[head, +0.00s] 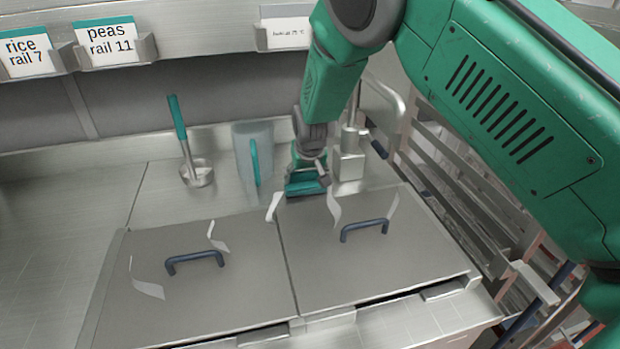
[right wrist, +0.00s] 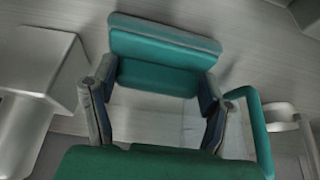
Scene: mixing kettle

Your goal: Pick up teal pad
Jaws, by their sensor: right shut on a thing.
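The teal pad (head: 306,188) is at the back of the steel counter, just behind the right lid, in the head view. My right gripper (head: 310,168) comes down on it from above. In the right wrist view the teal pad (right wrist: 160,62), with a grey edge along its far side, sits between the two fingers of my right gripper (right wrist: 157,84). The fingers are shut on its two sides. I cannot tell whether the pad is clear of the counter. My left gripper is not in view.
A clear jug (head: 240,148) with a teal handle stands left of the pad, and a teal-handled ladle (head: 187,150) farther left. A steel box-shaped fitting (head: 348,165) is close on the right. Two lids with dark handles (head: 195,260) (head: 365,229) lie in front. The left counter is clear.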

